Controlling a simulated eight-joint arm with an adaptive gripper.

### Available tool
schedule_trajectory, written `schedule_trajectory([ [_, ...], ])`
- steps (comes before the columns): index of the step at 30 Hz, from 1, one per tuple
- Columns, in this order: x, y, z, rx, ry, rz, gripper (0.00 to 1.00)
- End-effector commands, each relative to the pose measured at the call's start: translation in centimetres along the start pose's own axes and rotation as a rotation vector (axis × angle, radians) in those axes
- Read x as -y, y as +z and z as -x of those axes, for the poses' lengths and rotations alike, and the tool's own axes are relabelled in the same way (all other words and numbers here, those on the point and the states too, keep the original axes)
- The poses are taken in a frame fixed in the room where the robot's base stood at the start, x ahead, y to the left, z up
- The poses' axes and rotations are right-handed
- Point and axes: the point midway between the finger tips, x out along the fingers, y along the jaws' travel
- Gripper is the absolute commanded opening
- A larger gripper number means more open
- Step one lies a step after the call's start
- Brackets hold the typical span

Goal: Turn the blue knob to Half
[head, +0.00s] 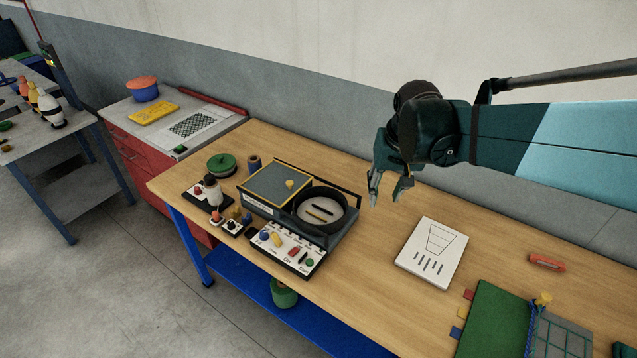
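The blue knob (264,236) sits at the left end of a white control panel (283,258) at the front of a grey machine (335,243) on the wooden table. A yellow control (277,240), a red one (294,251) and a green one (309,262) stand to its right. The panel lettering and the knob's pointing direction are too small to read. My gripper (385,197) hangs in the air to the right of the machine, well apart from the knob, fingers pointing down. Its fingers are spread, with nothing between them.
The machine has a round dark bowl (323,209) and a yellow-edged lid (276,184). Small bottles and a green-lidded pot (221,164) stand left of it. A white card (432,252) and a green mat (493,325) lie to the right. Bare tabletop lies between machine and card.

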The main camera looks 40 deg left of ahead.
Motion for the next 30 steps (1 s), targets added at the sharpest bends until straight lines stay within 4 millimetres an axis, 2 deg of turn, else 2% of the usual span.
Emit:
schedule_trajectory([
  [1, 1.4, -0.8, -0.6, 0.008, -0.004, 0.015, 0.31],
  [6, 5.5, -2.4, -2.8, 0.041, -0.014, 0.061, 0.31],
  [15, 13.4, -4.5, -6.9, 0.098, -0.027, 0.142, 0.31],
  [22, 19.8, -5.1, -10.4, 0.141, -0.033, 0.204, 0.31],
  [30, 27.6, -4.8, -14.8, 0.191, -0.037, 0.279, 0.31],
])
